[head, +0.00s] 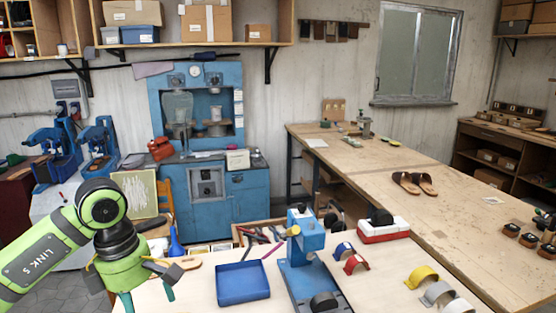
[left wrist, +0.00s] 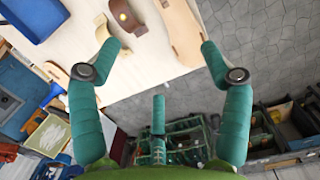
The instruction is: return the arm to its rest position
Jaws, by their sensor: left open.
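My left arm (head: 50,250), lime green with a dark wrist, comes in from the left in the head view. My left gripper (head: 148,295) hangs at its end, pointing down near the left end of the front worktable (head: 198,290). In the left wrist view, the gripper (left wrist: 160,46) has its two teal fingers spread wide apart with nothing between them. A brown strap (left wrist: 128,17) and a tan sole piece (left wrist: 180,30) lie on the table beyond the fingertips. My right gripper is not in view.
A blue tray (head: 242,284) and a blue bench press (head: 304,250) stand right of the gripper. Coloured straps (head: 421,277) and a red-and-white box (head: 383,231) lie farther right. A dark crate (left wrist: 185,138) stands on the floor. Grey floor (left wrist: 270,45) is bare beside the table.

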